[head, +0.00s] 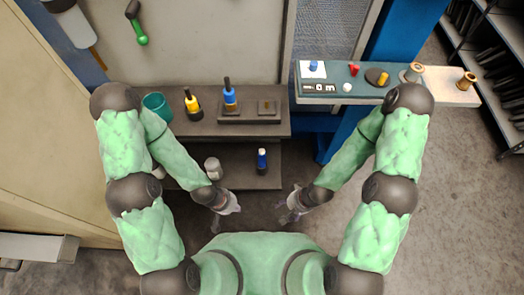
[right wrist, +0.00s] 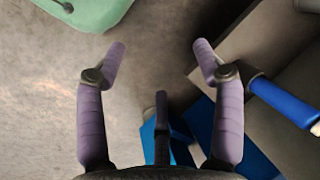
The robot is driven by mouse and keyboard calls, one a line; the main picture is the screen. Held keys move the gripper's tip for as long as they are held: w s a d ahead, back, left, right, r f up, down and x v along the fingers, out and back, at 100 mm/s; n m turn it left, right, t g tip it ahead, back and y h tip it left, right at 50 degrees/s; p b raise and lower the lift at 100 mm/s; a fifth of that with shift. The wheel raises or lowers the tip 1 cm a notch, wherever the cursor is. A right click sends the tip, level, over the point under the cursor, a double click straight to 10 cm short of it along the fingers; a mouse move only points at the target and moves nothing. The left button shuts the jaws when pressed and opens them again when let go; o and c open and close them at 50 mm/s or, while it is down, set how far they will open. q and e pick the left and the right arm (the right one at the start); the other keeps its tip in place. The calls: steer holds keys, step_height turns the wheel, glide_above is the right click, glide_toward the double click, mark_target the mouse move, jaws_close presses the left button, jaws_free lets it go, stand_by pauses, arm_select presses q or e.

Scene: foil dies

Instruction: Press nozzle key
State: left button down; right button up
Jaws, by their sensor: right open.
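No part is clearly marked as the nozzle key, so I cannot tell which one it is. My right gripper (head: 287,212) hangs in front of the lower shelf, below and left of that bench. In the right wrist view its purple fingers (right wrist: 160,46) are spread, with nothing between them. My left gripper (head: 231,206) is low in front of the shelf; its fingers are too small to judge.
The dark upper shelf (head: 215,97) holds a teal cup (head: 156,106), a yellow bottle (head: 193,104) and a blue-handled tool (head: 230,98). The lower shelf (head: 232,180) holds a small blue bottle (head: 262,160) and a grey jar (head: 212,167). Dark racks (head: 490,45) stand far right.

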stand_by(0.4)
jaws_close()
stand_by(1.2)
